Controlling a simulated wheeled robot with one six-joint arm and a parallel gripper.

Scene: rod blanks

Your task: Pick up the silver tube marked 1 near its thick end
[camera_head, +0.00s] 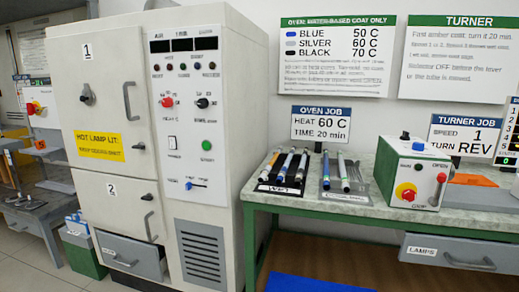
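Several thin tubes lie on the grey bench to the right of the big oven cabinet. A black tray (278,188) holds some of them, including a pale tube (284,165). A grey tray (333,186) to its right holds more, including a silver-looking tube (343,172) with a bluish end. The marks on the tubes are too small to read, so I cannot tell which is marked 1 or which end is thick. My gripper is not in view.
The oven cabinet (135,135) stands left of the bench (400,213). A green and white turner box (411,175) with a red knob sits right of the trays. The "OVEN JOB" sign (320,123) is behind them.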

